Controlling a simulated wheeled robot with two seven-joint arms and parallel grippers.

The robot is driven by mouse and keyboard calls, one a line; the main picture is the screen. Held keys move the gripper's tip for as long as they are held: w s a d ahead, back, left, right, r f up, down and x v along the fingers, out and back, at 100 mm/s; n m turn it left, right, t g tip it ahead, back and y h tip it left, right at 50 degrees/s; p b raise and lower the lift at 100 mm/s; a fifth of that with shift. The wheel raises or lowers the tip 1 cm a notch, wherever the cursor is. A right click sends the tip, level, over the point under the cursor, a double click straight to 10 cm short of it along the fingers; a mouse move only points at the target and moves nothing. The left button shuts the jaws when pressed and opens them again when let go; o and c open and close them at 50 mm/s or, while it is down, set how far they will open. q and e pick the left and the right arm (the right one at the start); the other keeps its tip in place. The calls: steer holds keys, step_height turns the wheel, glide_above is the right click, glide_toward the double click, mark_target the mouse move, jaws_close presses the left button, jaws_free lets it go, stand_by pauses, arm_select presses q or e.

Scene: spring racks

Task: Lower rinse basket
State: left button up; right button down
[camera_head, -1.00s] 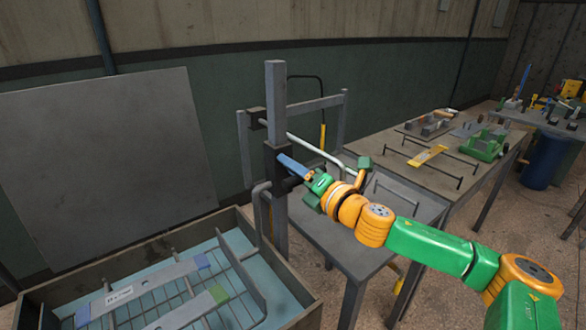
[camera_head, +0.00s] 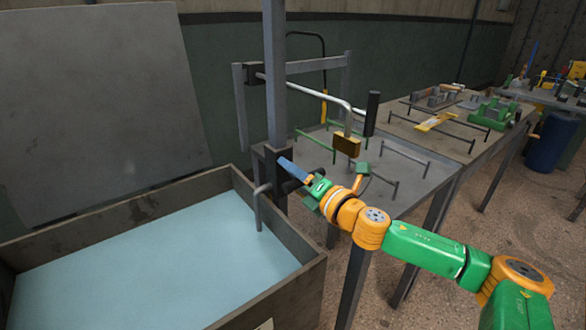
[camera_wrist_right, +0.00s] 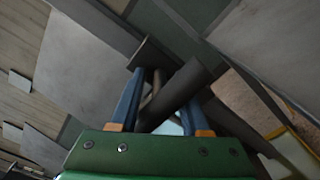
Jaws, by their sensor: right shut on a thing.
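My right gripper (camera_head: 287,166), with blue fingers, is at the dark carriage (camera_head: 262,164) on the upright grey post (camera_head: 275,60). In the right wrist view, its fingers are shut on a dark round handle (camera_wrist_right: 183,92). A bent grey rod (camera_head: 259,208) runs from the carriage over the rim of the tank (camera_head: 225,178) and down inside it. Pale blue liquid (camera_head: 140,250) covers what shows of the tank's inside. The rinse basket does not show; it is hidden below the surface or out of view. My left gripper is not in view.
A white bent bar (camera_head: 325,96) with a brass block (camera_head: 347,144) hangs over the work table (camera_head: 420,175), right of the post. A black cylinder (camera_head: 372,112) is beside it. A large grey panel (camera_head: 90,100) leans behind the tank.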

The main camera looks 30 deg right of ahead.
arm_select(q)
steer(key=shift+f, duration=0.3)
arm_select(e)
steer(key=shift+f, duration=0.4)
steer(key=c, duration=0.6)
jaws_free()
steer(key=shift+o, duration=0.2)
steer(key=shift+r, duration=0.1)
